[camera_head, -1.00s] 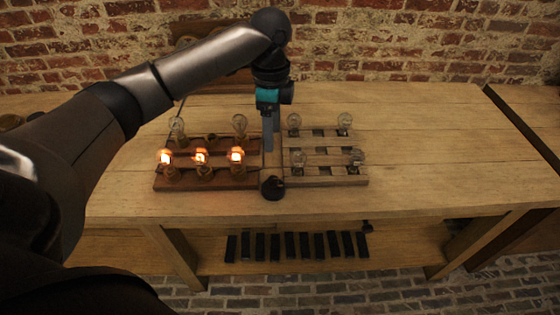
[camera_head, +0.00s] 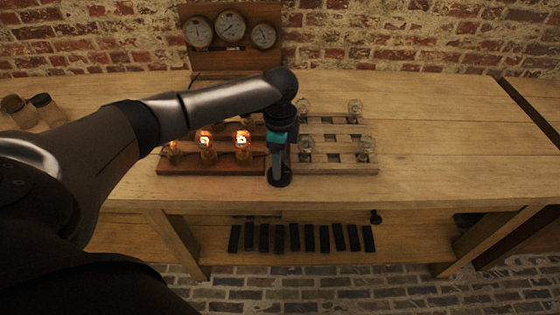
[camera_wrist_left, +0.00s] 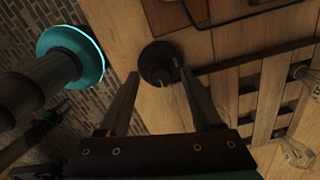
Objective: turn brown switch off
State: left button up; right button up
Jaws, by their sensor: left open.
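A dark round switch (camera_head: 280,179) sits on the bench at the front, between the brown board (camera_head: 205,169) and the paler board (camera_head: 345,171). In the left wrist view the switch (camera_wrist_left: 158,62) is a black disc with a small knob in its middle. My left gripper (camera_head: 281,168) points down just over it. In the wrist view the two fingers (camera_wrist_left: 160,74) are open, one toward each side of the switch; contact cannot be told. Several bulbs stand on the brown board, and front ones such as this bulb (camera_head: 243,142) glow orange. My right gripper is not seen.
Unlit glass bulbs (camera_head: 355,108) stand on the paler board. A panel with three gauges (camera_head: 231,25) stands at the back. Jars (camera_head: 47,109) are at the far left. Several black blocks (camera_head: 294,237) line the lower shelf. The right side of the bench (camera_head: 440,140) is clear.

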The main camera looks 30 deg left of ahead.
pick_arm(q)
grip_shut()
dwell(0.5)
